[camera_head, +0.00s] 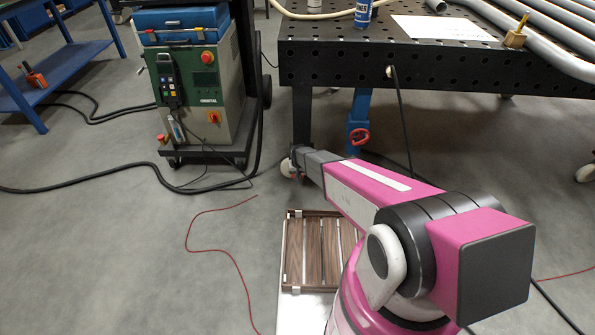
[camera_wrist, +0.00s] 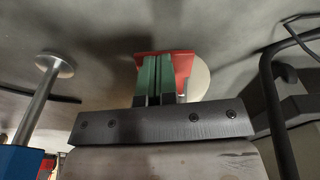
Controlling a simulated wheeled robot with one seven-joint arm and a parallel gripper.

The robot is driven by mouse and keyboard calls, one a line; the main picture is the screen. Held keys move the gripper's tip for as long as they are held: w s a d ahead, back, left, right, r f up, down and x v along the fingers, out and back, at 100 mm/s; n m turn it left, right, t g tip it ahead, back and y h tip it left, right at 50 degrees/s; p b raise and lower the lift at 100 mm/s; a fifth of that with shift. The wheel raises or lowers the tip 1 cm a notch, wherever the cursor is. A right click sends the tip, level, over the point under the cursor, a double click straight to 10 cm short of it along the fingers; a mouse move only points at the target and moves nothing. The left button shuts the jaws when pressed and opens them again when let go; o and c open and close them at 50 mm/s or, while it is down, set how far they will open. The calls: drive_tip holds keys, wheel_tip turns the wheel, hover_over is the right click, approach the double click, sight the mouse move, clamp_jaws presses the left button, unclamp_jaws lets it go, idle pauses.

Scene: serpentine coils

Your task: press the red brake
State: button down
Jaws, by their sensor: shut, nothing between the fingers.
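The red brake (camera_wrist: 184,63) is a flat red piece over a pale castor wheel (camera_wrist: 201,80) in the wrist view. My gripper (camera_wrist: 154,60) is shut and empty, its two green fingers side by side. The fingers overlap the brake's left and middle part in this view. I cannot tell whether the tips touch it. In the head view the end of my arm reaches the castor wheel (camera_head: 287,168) by the dark table's left leg. My wrist mostly hides the brake and fingertips there.
The perforated dark table (camera_head: 440,66) stands above the castor. A blue leg (camera_head: 359,112) with a red handle is just right. A green machine (camera_head: 203,95) on a cart stands left. Cables lie on the floor. A slatted wooden crate (camera_head: 296,250) is in front.

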wheel_tip(320, 180, up, 11)
drive_tip(key=s, duration=0.1)
drive_tip(key=shift+f, duration=0.15)
idle(0.3)
